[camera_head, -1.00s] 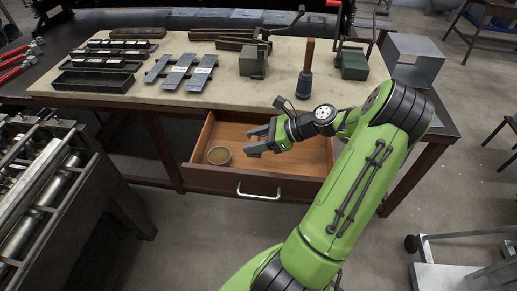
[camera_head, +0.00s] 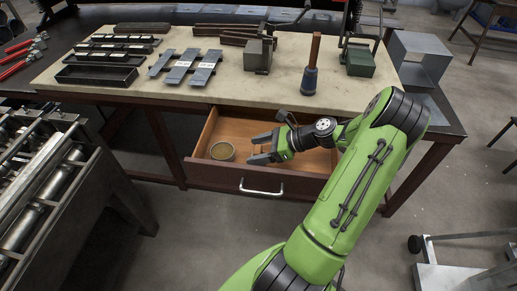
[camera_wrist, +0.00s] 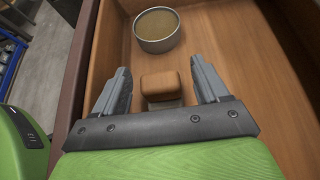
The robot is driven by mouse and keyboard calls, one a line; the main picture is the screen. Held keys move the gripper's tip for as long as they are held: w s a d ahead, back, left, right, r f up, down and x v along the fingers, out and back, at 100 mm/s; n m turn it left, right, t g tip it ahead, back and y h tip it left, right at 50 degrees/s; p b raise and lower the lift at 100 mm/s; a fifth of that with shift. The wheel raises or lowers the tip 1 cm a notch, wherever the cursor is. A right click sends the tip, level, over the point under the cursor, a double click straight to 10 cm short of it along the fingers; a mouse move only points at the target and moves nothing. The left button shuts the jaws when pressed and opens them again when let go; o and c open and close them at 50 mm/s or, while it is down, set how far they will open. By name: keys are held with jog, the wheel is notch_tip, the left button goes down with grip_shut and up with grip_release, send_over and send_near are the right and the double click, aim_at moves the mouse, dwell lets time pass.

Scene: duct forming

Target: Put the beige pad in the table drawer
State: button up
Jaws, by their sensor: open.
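A small tan-brown block with a paler lower side, apparently the beige pad (camera_wrist: 161,85), shows in the wrist view between my fingers, with gaps on both sides. In the wrist view it appears low in the drawer; whether it rests on the floor is hard to tell. In the head view I cannot make it out. My gripper (camera_head: 260,149) is open inside the pulled-out wooden table drawer (camera_head: 263,179), its fingers pointing left in the head view. It also shows in the wrist view (camera_wrist: 160,68), with a finger on each side of the pad.
A round tin (camera_head: 222,151) with brown contents stands at the drawer's left end, just beyond my fingertips; it also shows in the wrist view (camera_wrist: 157,29). The table top (camera_head: 225,93) above holds trays, metal plates, a wooden-handled tool (camera_head: 311,75) and a green box (camera_head: 358,61).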

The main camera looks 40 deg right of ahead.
jog(key=shift+d+r, duration=0.1)
jog(key=shift+r, duration=0.15)
jog(key=p+v, duration=0.2)
jog(key=v, duration=1)
jog(key=w+a+r+n+g+h, duration=0.2)
jog(key=w+a+r+n+g, duration=0.15)
jog(key=a+n, duration=0.45)
jog(key=w+a+r+n+g+h, duration=0.2)
jog(key=a+r+n+g, duration=0.3)
jog(key=a, duration=0.6)
jog(key=s+a+r+n+t+h, duration=0.3)
jog(key=s+a+n, duration=0.7)
jog(key=n, duration=0.5)
jog(key=shift+s+r+t+h, duration=0.3)
jog(key=shift+s+r+t, duration=0.45)
jog(key=shift+s, duration=0.5)
